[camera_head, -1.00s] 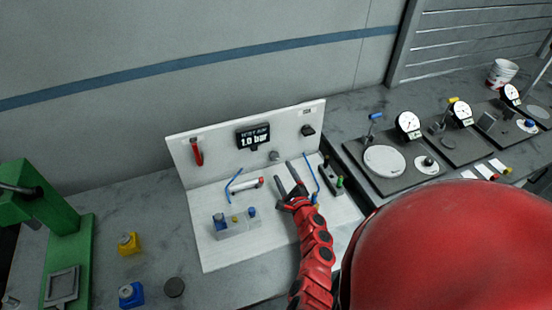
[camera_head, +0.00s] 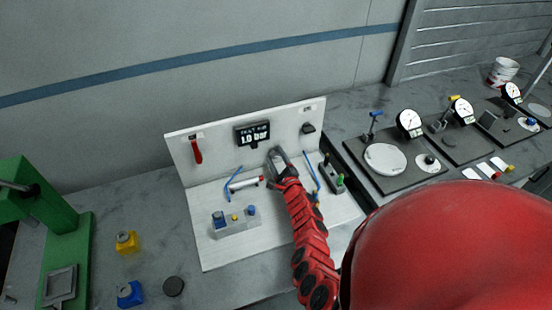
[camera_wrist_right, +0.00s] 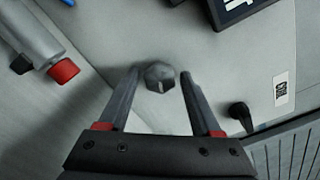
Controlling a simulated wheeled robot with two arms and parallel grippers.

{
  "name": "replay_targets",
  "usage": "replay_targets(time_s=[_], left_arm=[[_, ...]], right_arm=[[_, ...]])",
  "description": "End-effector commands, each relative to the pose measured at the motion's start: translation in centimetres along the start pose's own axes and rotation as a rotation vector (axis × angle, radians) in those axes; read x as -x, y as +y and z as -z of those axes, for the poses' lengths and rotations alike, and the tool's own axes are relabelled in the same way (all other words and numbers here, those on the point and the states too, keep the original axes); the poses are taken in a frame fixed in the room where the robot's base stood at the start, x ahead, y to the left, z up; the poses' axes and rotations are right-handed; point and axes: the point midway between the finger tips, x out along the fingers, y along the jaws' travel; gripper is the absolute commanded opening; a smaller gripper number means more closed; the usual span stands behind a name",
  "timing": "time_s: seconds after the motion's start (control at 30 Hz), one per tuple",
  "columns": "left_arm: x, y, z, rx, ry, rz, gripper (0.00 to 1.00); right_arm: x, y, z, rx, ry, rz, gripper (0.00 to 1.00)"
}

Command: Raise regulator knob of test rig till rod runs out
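The test rig (camera_head: 205,258) is a white panel with a base plate. Its black display (camera_head: 252,135) reads 1.0 bar. The regulator knob, a small grey faceted knob (camera_wrist_right: 159,77), sits on the back panel below the display and is mostly hidden by my gripper in the head view. My right gripper (camera_head: 277,156) is at the panel; in the right wrist view its two fingers (camera_wrist_right: 158,82) stand open on either side of the knob, with gaps showing. The silver cylinder with a red end (camera_head: 246,183) lies left of my gripper; its red end shows in the wrist view (camera_wrist_right: 63,71). My left gripper is not in view.
A red lever (camera_head: 196,151) hangs on the panel at left, and a black knob (camera_head: 308,128) is at right. A grey block with blue buttons (camera_head: 235,224) stands on the base. Dial gauges (camera_head: 409,123) stand on the bench at right, a green press (camera_head: 80,245) at left.

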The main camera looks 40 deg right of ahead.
Motion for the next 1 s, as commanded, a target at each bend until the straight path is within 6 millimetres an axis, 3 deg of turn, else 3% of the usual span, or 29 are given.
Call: replay_targets(time_s=[0.03, 0.33, 0.53, 0.8, 1.0], left_arm=[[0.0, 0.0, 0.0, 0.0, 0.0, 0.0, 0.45], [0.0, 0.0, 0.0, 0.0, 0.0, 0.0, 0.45], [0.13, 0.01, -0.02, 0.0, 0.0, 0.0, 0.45], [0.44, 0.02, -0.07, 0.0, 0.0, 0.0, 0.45], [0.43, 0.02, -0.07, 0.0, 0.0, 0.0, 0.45]], right_arm=[[0.0, 0.01, 0.0, 0.0, 0.0, 0.0, 0.54], [0.01, 0.03, 0.0, 0.0, 0.0, -0.001, 0.0], [0.02, 0.06, 0.05, -0.039, 0.0, 0.0, 0.0], [0.03, 0.05, 0.05, -0.259, 0.001, 0.0, 0.0], [0.04, 0.05, 0.03, -0.282, 0.001, -0.001, 0.0]])
